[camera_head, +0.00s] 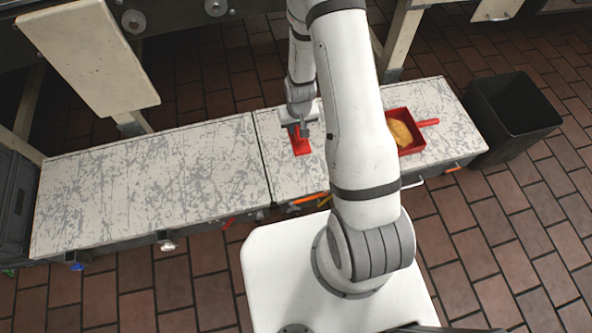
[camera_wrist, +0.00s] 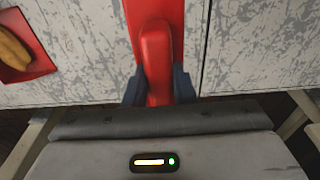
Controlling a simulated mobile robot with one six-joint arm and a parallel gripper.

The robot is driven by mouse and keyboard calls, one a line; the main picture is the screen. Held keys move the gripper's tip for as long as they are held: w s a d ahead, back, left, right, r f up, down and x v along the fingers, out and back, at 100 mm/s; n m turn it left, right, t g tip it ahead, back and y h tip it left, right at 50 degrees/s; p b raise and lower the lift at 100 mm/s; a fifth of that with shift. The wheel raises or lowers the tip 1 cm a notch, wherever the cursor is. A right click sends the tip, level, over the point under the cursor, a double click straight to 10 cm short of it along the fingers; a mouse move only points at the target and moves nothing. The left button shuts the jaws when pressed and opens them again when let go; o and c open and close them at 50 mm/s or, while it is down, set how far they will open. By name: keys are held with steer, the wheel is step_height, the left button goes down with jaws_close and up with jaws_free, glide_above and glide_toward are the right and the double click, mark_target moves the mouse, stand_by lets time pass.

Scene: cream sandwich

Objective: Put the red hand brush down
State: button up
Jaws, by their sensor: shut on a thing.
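The red hand brush (camera_head: 301,145) is at my gripper (camera_head: 298,126) over the right-hand bench top, left of my arm in the head view. In the wrist view the brush (camera_wrist: 156,42) points away from my gripper (camera_wrist: 159,86), with its handle between the two dark fingers. My gripper is shut on the handle. The brush lies along or just above the worn white bench top (camera_head: 215,165); I cannot tell whether it touches. Its bristles are hidden.
A red dustpan (camera_head: 413,148) with a yellowish-brown item (camera_head: 399,132) in it lies at the right; my arm partly covers it. A black bin (camera_head: 512,115) stands beyond the bench's right end. The left bench top is clear. A pale board (camera_head: 85,55) overhangs at the upper left.

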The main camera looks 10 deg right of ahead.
step_height(320, 180, down, 9)
steer(key=w+b, duration=0.1)
steer(key=b, duration=1.4)
steer(key=shift+w+f+b, duration=0.2)
steer(key=shift+w+b, duration=0.2)
step_height(320, 180, down, 10)
steer(key=b, duration=0.3)
steer(key=shift+r+b, duration=0.1)
steer(key=shift+b, duration=0.3)
steer(key=o, duration=0.9)
